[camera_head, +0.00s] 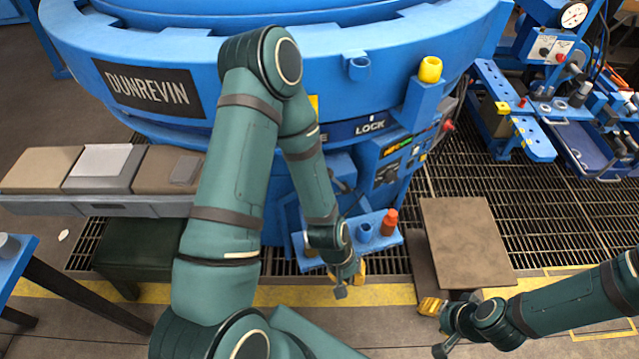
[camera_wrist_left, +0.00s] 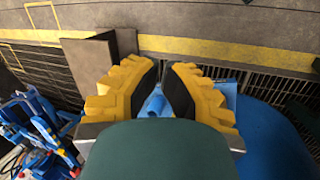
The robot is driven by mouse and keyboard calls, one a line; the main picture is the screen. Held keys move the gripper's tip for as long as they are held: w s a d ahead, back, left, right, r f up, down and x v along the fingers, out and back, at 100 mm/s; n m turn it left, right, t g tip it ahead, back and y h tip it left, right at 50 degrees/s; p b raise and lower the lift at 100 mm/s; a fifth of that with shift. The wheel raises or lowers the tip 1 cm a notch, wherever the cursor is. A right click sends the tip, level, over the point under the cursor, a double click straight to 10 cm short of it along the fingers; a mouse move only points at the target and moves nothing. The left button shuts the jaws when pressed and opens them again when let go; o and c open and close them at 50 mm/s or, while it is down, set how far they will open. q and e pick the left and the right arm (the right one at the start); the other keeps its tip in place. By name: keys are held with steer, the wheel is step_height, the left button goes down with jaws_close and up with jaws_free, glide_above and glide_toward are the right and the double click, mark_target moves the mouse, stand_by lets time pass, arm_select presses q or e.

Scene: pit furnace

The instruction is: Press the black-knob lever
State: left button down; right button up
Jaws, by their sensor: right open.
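I cannot clearly make out a lever with a black knob in either view; my left arm covers part of the blue machine (camera_head: 330,70) and its front. My left gripper (camera_head: 350,276) hangs at the front edge of a small blue shelf (camera_head: 385,241) low on the machine. In the left wrist view, its yellow fingers with black pads (camera_wrist_left: 160,88) are apart, and a blue cup-like part (camera_wrist_left: 154,104) shows between and beyond them; I see nothing gripped. My right gripper (camera_head: 436,318) is open and empty, low at the right, near a brown plate.
The shelf holds a blue cup (camera_head: 365,233) and a red-orange cylinder (camera_head: 390,221). A control panel (camera_head: 395,155) is above it. The brown plate (camera_head: 467,240) stands to the right. A blue bench with tools (camera_head: 520,135) is at the upper right. Grating and yellow-striped floor lie in front.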

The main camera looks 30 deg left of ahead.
arm_select(q)
step_height(320, 180, down, 4)
steer(key=s+a+n+g+h, duration=0.2)
steer(key=n+g+h, duration=0.15)
steer(key=n, duration=0.85)
steer(key=w+a+r+n+t+h, duration=0.2)
steer(key=w+a+n+t+h, duration=0.6)
steer(key=n, duration=1.1)
steer(key=w+a+r+n+t+y, duration=0.1)
steer(key=w+a+n+t+y, duration=0.1)
steer(key=a+n+t, duration=0.4)
steer(key=w+a+r+n+t+y+p, duration=0.1)
steer(key=w+a+n+t+y, duration=0.1)
steer(key=a+n+t, duration=0.5)
steer(key=shift+a+r+y, duration=0.2)
steer(key=shift+a+y, duration=0.25)
steer(key=shift+a, duration=0.55)
steer(key=shift+w, duration=0.2)
